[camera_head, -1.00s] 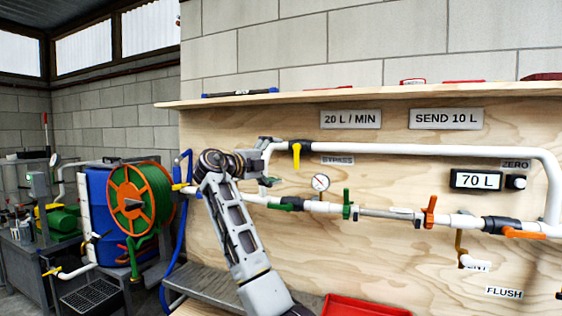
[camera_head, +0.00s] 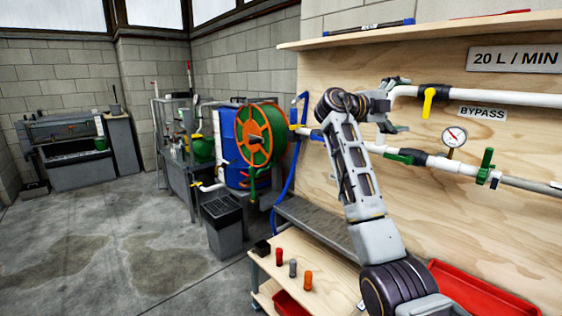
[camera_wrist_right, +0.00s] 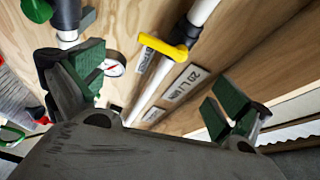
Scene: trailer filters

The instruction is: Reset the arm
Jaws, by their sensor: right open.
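My right arm rises from the lower right in the head view. Its gripper (camera_head: 392,108) is in front of the plywood panel, near the left end of the white pipes. In the right wrist view the gripper (camera_wrist_right: 160,95) has its green-padded fingers wide apart with nothing between them. Beyond them are the yellow valve handle (camera_wrist_right: 163,46), a white pipe and the gauge (camera_wrist_right: 112,68). In the head view the yellow handle (camera_head: 428,102) hangs down just right of the gripper. I cannot tell whether the gripper touches the pipe. My left gripper is not in view.
A green hose reel (camera_head: 262,135) and blue barrel stand left of the panel. A low wooden bench (camera_head: 325,285) holds small red, grey and orange cylinders. A red tray (camera_head: 480,290) lies at lower right. A shelf (camera_head: 430,28) runs above the pipes. Concrete floor at left is clear.

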